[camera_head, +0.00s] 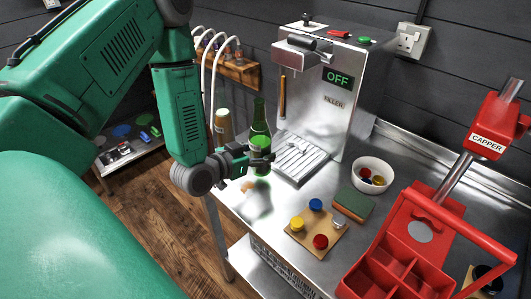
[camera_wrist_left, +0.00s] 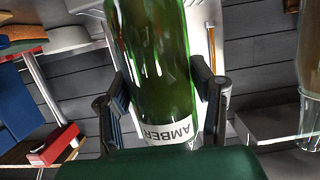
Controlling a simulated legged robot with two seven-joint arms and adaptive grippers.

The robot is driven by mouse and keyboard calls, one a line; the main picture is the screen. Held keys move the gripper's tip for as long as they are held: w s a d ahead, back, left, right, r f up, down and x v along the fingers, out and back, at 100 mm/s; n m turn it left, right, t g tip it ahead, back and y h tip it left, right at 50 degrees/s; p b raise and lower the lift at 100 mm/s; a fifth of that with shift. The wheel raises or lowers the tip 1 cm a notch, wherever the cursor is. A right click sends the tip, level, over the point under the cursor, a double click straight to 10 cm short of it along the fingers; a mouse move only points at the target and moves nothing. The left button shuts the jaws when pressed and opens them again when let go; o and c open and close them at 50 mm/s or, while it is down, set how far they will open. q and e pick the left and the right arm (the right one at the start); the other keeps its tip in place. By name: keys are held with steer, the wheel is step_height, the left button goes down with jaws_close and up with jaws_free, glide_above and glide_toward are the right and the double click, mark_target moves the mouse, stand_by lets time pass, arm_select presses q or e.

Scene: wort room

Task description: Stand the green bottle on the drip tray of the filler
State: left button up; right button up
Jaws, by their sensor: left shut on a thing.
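The green bottle (camera_head: 260,122) is upright in my left gripper (camera_head: 262,160), whose fingers are shut around its lower part. In the left wrist view, the green bottle (camera_wrist_left: 158,70) stands between the two fingers (camera_wrist_left: 165,95), and its white label reads AMBER upside down. The filler (camera_head: 335,95) is a steel machine with an OFF sign. Its slatted drip tray (camera_head: 297,163) lies just right of the bottle. The bottle's base is by the tray's left side; I cannot tell whether it touches the counter. My right gripper is not in view.
A brown glass or bottle (camera_head: 224,126) stands left of the green one. On the steel counter (camera_head: 330,268) are a white bowl of caps (camera_head: 373,168), a board with caps (camera_head: 305,240), a green block (camera_head: 353,204), a red crate (camera_head: 420,250) and the red capper (camera_head: 497,125).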

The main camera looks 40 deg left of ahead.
arm_select(q)
steer(key=w, duration=0.2)
steer(key=w+d+b, duration=0.1)
steer(key=w, duration=0.4)
steer(key=shift+w+d, duration=0.1)
steer(key=shift+d, duration=0.15)
steer(key=w, duration=0.1)
steer(key=w+a+b, duration=0.1)
steer(key=w+a+f, duration=0.1)
steer(key=w, duration=0.1)
steer(key=shift+w+d+r+b, duration=0.15)
steer(key=shift+w+d+b, duration=0.25)
steer(key=shift+w, duration=0.1)
steer(key=shift+w+d+r, duration=0.15)
steer(key=shift+w+d, duration=0.1)
steer(key=shift+d, duration=0.4)
steer(key=shift+a, duration=0.8)
steer(key=shift+d, duration=0.5)
steer(key=shift+s+a+b, duration=0.1)
steer(key=shift+a+b, duration=0.1)
steer(key=shift+b, duration=0.1)
steer(key=shift+a+f, duration=0.3)
steer(key=shift+a, duration=0.05)
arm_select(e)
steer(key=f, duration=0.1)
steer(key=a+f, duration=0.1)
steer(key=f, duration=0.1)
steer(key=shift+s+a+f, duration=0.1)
